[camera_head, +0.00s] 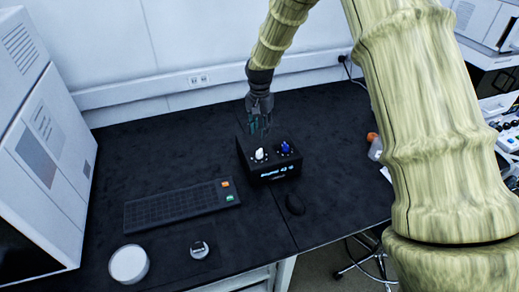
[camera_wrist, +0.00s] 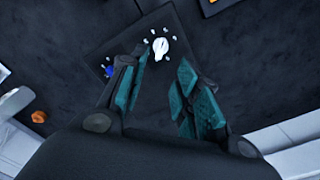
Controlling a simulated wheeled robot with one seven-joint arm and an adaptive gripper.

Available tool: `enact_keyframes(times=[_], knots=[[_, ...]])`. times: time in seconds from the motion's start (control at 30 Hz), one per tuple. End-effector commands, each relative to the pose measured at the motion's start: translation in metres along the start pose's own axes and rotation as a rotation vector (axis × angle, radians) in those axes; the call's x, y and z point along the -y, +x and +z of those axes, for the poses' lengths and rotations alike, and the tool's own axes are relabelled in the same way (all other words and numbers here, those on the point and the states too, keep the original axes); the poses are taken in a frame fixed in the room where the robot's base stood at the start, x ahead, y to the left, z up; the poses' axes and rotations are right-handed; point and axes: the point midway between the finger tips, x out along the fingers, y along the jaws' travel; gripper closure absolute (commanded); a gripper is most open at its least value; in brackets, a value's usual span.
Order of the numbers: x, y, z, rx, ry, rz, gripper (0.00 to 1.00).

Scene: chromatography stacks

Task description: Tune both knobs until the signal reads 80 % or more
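A black box (camera_head: 268,171) with two knobs on its top stands on the dark bench. The white knob (camera_head: 259,154) is on the left and the blue knob (camera_head: 285,147) on the right. Its lit front display (camera_head: 279,172) seems to read "Signal 43 %", though the text is small. My gripper (camera_head: 258,131) points down above the back of the box. In the wrist view my gripper (camera_wrist: 160,100) has its teal fingers apart with nothing between them.
A black keypad panel (camera_head: 180,205) with orange and green buttons lies left of the box. A white round container (camera_head: 129,264) and a small dial-like item (camera_head: 200,250) are near the front edge. A white instrument (camera_head: 45,150) stands left.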

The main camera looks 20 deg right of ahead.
Motion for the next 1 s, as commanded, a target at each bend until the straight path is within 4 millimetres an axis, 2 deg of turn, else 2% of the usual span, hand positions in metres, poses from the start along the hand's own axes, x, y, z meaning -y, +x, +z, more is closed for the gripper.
enact_keyframes(times=[0.7,1.0], knots=[[-0.003,0.084,-0.001,0.001,0.002,0.002,0.68],[-0.003,0.1,-0.001,-0.001,0.002,0.0,0.68]])
